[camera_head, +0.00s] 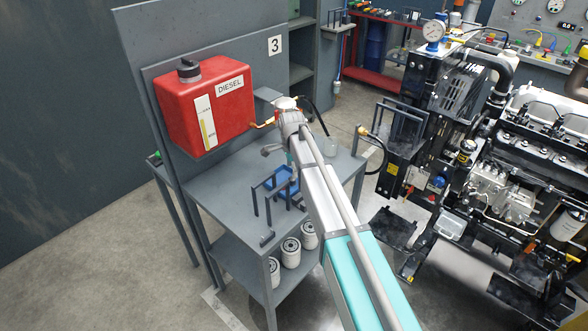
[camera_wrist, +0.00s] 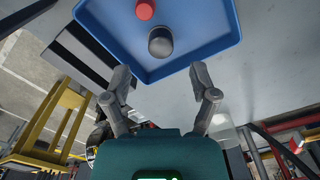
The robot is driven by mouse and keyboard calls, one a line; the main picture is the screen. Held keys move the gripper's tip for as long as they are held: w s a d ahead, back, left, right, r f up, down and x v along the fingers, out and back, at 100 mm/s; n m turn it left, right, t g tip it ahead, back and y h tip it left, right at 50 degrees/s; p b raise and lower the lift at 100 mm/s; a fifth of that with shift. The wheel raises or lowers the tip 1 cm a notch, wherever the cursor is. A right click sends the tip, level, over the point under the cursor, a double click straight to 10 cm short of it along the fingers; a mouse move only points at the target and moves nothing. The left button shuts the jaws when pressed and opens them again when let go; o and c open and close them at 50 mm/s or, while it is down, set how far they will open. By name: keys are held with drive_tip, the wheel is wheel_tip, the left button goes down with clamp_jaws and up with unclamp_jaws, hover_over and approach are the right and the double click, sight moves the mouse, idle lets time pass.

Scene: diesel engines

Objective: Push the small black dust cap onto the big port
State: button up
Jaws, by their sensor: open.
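A small dark, near-black cap (camera_wrist: 160,42) sits in a blue tray (camera_wrist: 212,52) in the wrist view. It is beside a red cap (camera_wrist: 145,9) that is partly cut off by the top edge. My gripper (camera_wrist: 161,78) is open and empty, its two fingers apart at the tray's near edge, short of the dark cap. In the head view, the tray (camera_head: 284,182) on the grey bench is partly hidden by my arm, and the caps cannot be made out. The engine (camera_head: 510,165) stands at the right; I cannot tell which opening is the big port.
A red diesel tank (camera_head: 208,105) hangs on the panel behind the bench (camera_head: 225,200). Black hoses loop near that end. Several white filters (camera_head: 290,252) stand on the lower shelf. Open floor separates bench and engine.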

drive_tip(key=shift+f+b, duration=1.7)
drive_tip(key=shift+f, duration=0.25)
clamp_jaws()
drive_tip(key=shift+r, duration=0.15)
drive_tip(key=shift+w+r+p, duration=0.1)
drive_tip(key=shift+r+p, duration=2.25)
drive_tip(key=shift+p, duration=0.2)
drive_tip(key=shift+r, duration=0.15)
wheel_tip(320, 180, up, 14)
drive_tip(key=p, duration=1.4)
